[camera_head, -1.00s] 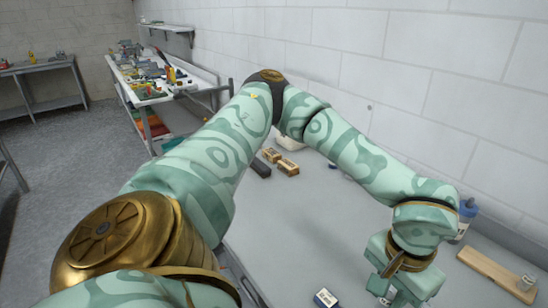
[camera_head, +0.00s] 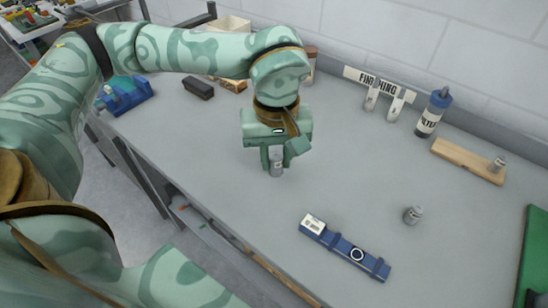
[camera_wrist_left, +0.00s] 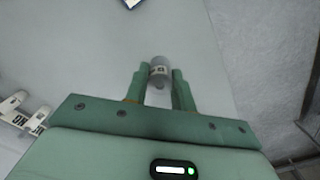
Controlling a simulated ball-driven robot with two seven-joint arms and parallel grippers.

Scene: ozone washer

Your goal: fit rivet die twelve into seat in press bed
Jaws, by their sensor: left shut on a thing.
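My left gripper (camera_head: 275,163) is shut on a small grey metal cylinder with a pale label, the rivet die (camera_head: 277,162). It holds the die upright over the left middle of the grey table; whether the die touches the table is unclear. The left wrist view shows the die (camera_wrist_left: 160,70) between both fingers (camera_wrist_left: 160,88); its number is not clearly readable. The blue press bed (camera_head: 335,246) lies at the front, right of the gripper, with a white label and a ringed round seat (camera_head: 357,254). My right gripper is out of view.
Another small cylinder (camera_head: 413,215) stands right of the bed. A wooden board (camera_head: 467,161) carries a similar one. A bottle (camera_head: 433,115), white stands beside a FINISHING sign (camera_head: 380,84), a blue holder (camera_head: 126,96) and a green mat (camera_head: 537,262) are around. The middle table is clear.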

